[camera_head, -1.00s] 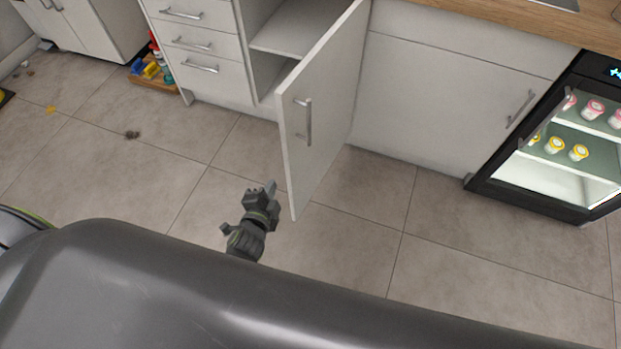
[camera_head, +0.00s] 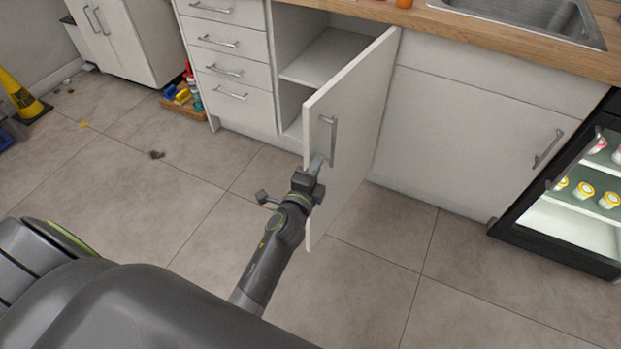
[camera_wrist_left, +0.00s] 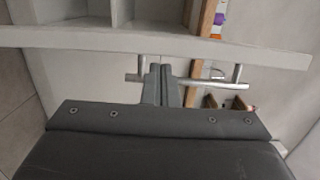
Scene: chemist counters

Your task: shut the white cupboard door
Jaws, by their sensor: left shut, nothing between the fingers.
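The white cupboard door (camera_head: 352,128) stands wide open, swung out from the counter front, with its metal bar handle (camera_head: 333,141) on the outer face. The open cupboard (camera_head: 322,60) behind it shows a bare shelf. My left gripper (camera_head: 317,164) is shut and empty, with its fingertips close by the lower end of the handle. In the left wrist view the fingers (camera_wrist_left: 161,83) overlap the handle bar (camera_wrist_left: 205,84), and the door's edge (camera_wrist_left: 110,38) runs across above them. I cannot tell whether they touch the handle. My right gripper is not in view.
Drawers (camera_head: 228,65) stand left of the open cupboard, and a shut cupboard door (camera_head: 455,125) is to its right. A lit glass-fronted fridge (camera_head: 575,200) stands at far right.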

